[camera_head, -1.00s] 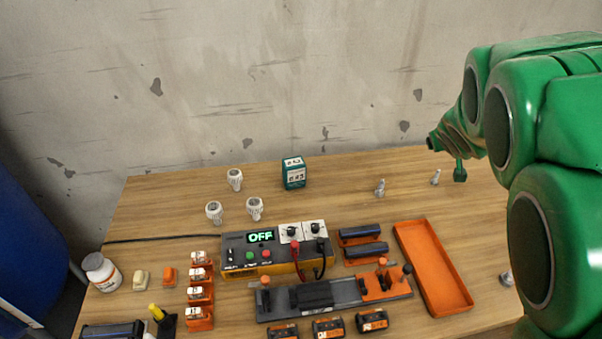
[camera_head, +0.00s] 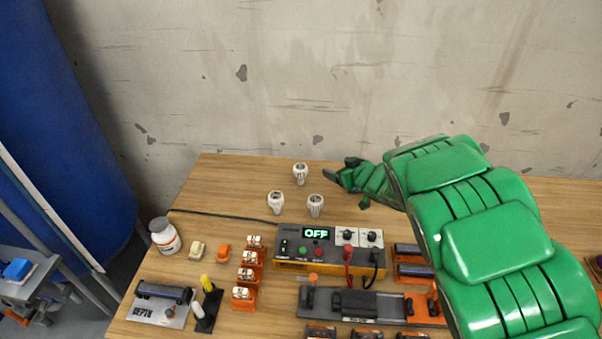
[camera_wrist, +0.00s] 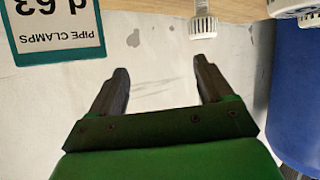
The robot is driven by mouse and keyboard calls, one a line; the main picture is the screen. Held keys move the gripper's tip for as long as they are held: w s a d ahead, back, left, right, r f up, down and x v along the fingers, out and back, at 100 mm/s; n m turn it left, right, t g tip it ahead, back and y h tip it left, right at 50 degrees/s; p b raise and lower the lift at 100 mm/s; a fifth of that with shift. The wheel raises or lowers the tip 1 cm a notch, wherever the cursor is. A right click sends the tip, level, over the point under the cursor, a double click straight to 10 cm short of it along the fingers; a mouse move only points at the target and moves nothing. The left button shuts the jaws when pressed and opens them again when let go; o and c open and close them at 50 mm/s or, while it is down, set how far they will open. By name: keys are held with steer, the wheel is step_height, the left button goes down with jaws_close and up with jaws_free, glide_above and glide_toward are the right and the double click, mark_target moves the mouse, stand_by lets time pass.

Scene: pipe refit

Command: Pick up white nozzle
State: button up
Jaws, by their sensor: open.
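Three ribbed white nozzles stand upright on the wooden table in the head view: a far one (camera_head: 300,173), a near left one (camera_head: 275,202) and a near right one (camera_head: 315,205). My gripper (camera_head: 338,168) is open, just right of the far nozzle and apart from it. In the wrist view the open fingers (camera_wrist: 161,66) have nothing between them. One white nozzle (camera_wrist: 203,24) shows beyond the right finger there, and part of another white nozzle (camera_wrist: 295,8) shows at the top right corner.
A teal pipe clamps box (camera_wrist: 57,48) is close by at the left of the wrist view. A control box reading OFF (camera_head: 318,255) stands in front of the nozzles. A black cable (camera_head: 215,216) runs left from it. The concrete wall (camera_head: 270,90) is behind.

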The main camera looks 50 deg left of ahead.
steer(key=n+g, duration=0.1)
steer(key=g, duration=0.1)
glide_toward(304, 171)
steer(key=x, duration=0.3)
steer(key=shift+a+f+y, duration=0.3)
steer(key=shift+a+f, duration=0.2)
steer(key=shift+a, duration=0.05)
steer(key=shift+x, duration=2.45)
steer(key=shift+f+x, duration=0.25)
steer(key=shift+x, duration=2.25)
steer(key=shift+w, duration=0.15)
steer(key=shift+c, duration=0.4)
steer(key=c, duration=0.9)
